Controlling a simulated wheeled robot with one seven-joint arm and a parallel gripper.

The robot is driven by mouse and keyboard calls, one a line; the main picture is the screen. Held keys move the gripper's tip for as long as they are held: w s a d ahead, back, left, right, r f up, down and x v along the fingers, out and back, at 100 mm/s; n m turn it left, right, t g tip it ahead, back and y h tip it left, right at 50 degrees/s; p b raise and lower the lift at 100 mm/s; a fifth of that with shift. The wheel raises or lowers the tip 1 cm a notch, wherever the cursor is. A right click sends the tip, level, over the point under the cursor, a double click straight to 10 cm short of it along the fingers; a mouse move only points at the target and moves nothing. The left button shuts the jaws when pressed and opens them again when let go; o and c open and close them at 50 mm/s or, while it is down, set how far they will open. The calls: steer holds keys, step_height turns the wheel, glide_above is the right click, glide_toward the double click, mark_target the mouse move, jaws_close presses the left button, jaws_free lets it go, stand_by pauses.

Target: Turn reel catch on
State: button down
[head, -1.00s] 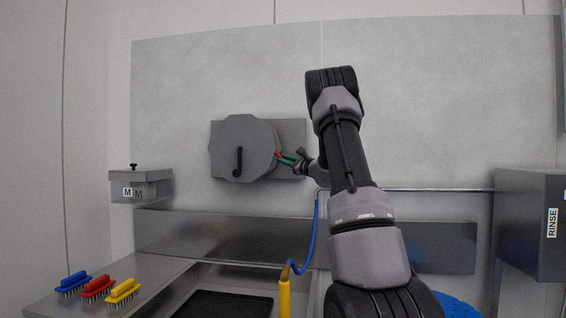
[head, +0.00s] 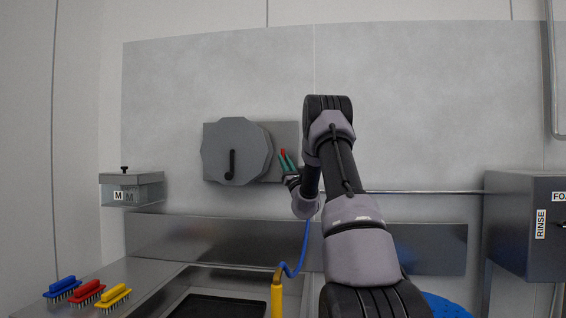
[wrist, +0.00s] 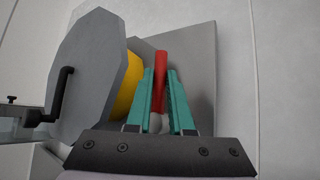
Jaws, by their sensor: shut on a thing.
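The grey reel (head: 214,152) is on a plate on the back wall, with a black crank on its face. The wrist view shows its grey side disc (wrist: 92,75) and a yellow drum (wrist: 128,85) behind it. The red catch (head: 283,152) stands at the reel's right side. In the wrist view the red catch (wrist: 161,66) points nearly straight up. My gripper (head: 287,160) is shut on it, with one teal finger on each side of its lower part. The catch's lower end is partly hidden between the fingers.
A grey box marked RINSE (head: 512,220) stands at the right. A small lidded box marked M (head: 145,190) is at the left. Blue, red and yellow brushes (head: 87,292) lie on the left counter. A blue hose (head: 297,268) and yellow wand (head: 277,298) are in front.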

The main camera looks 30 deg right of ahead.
steer(key=shift+d+f+m+h, duration=0.15)
steer(key=shift+m+h, duration=0.25)
steer(key=shift+m, duration=0.1)
steer(key=c, duration=0.8)
jaws_free()
steer(key=shift+s, duration=0.1)
steer(key=v, duration=1)
steer(key=shift+s+f, duration=0.2)
steer(key=shift+f, duration=0.1)
